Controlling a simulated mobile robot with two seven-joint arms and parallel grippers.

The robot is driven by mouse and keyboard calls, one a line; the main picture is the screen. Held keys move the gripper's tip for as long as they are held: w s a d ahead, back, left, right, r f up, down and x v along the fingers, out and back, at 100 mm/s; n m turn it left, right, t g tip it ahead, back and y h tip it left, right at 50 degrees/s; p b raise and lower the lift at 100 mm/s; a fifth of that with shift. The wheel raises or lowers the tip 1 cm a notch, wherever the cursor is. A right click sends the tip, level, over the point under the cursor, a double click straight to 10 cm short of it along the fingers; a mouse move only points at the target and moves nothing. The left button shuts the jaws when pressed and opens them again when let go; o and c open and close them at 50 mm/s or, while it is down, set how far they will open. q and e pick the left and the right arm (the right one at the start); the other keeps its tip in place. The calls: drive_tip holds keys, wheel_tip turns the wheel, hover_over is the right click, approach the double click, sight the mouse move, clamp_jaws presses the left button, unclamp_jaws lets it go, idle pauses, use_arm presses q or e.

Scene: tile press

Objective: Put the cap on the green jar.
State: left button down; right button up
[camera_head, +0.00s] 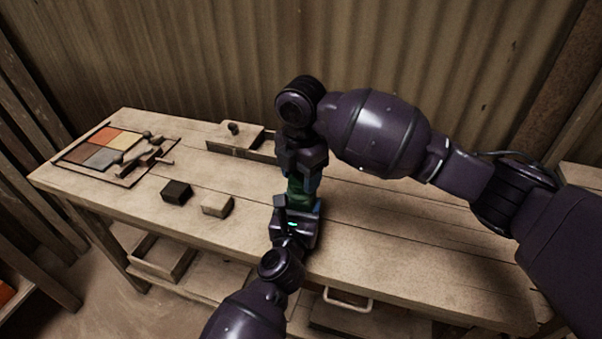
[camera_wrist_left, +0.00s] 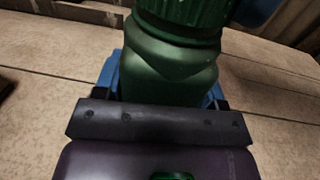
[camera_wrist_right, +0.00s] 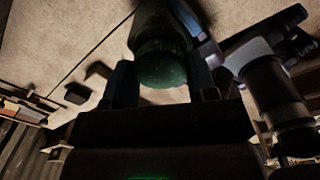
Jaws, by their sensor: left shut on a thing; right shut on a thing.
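The green jar (camera_head: 298,187) stands upright above the table, mostly hidden between my two grippers in the head view. In the left wrist view the jar body (camera_wrist_left: 170,70) sits between the blue fingers of my left gripper (camera_head: 303,208), which is shut on it. A ridged green cap (camera_wrist_left: 182,12) is over the jar's top. In the right wrist view the cap (camera_wrist_right: 160,66) is between the fingers of my right gripper (camera_head: 304,180), which is shut on it from above. Cap and jar look in line and touching; I cannot tell whether the thread is engaged.
A dark block (camera_head: 176,192) and a pale block (camera_head: 217,205) lie on the table (camera_head: 400,235) to the left. A tray of coloured tiles (camera_head: 127,178) is at the far left. A wooden box (camera_head: 236,141) stands at the back. The table's right part is clear.

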drive_tip(key=m, duration=1.4)
drive_tip(key=shift+s+m, duration=0.1)
drive_tip(key=shift+m, duration=0.3)
drive_tip(key=m, duration=0.4)
drive_tip(key=shift+m, duration=0.3)
drive_tip(key=m, duration=1.5)
drive_tip(key=shift+m, duration=0.3)
drive_tip(key=m, duration=1.3)
drive_tip(key=shift+f, duration=0.1)
drive_tip(key=o, duration=0.9)
